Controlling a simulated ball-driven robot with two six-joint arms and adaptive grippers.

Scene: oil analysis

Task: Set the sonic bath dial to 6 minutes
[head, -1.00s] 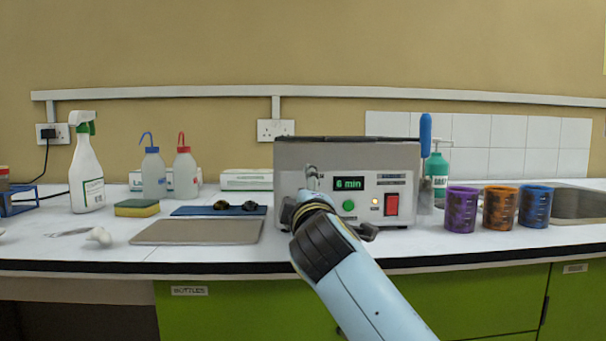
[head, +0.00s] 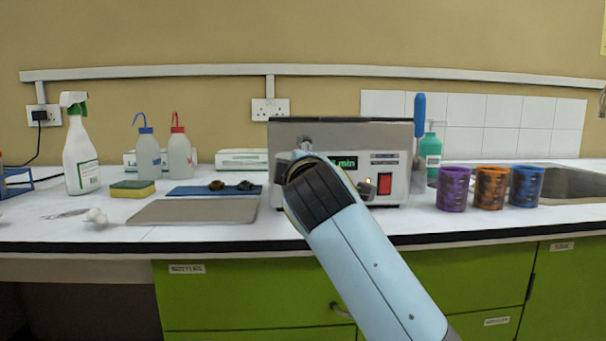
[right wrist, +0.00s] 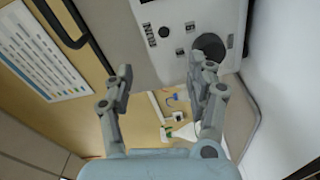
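The sonic bath (head: 400,140) is a grey box at the back middle of the bench, with a red switch (head: 384,184) and a green display (head: 345,163). "min" shows on the display, but my right arm covers its digit. In the right wrist view the dark round dial (right wrist: 207,44) is on the panel, with a "6" mark beside it. My right gripper (right wrist: 160,66) is open and empty, its right finger close to or overlapping the dial; I cannot tell if it touches. In the head view my wrist hides most of this gripper. My left gripper is out of view.
Right of the bath stand a green pump bottle (head: 431,160), purple (head: 453,188), orange (head: 490,187) and blue (head: 526,187) cups and a sink (head: 570,182).

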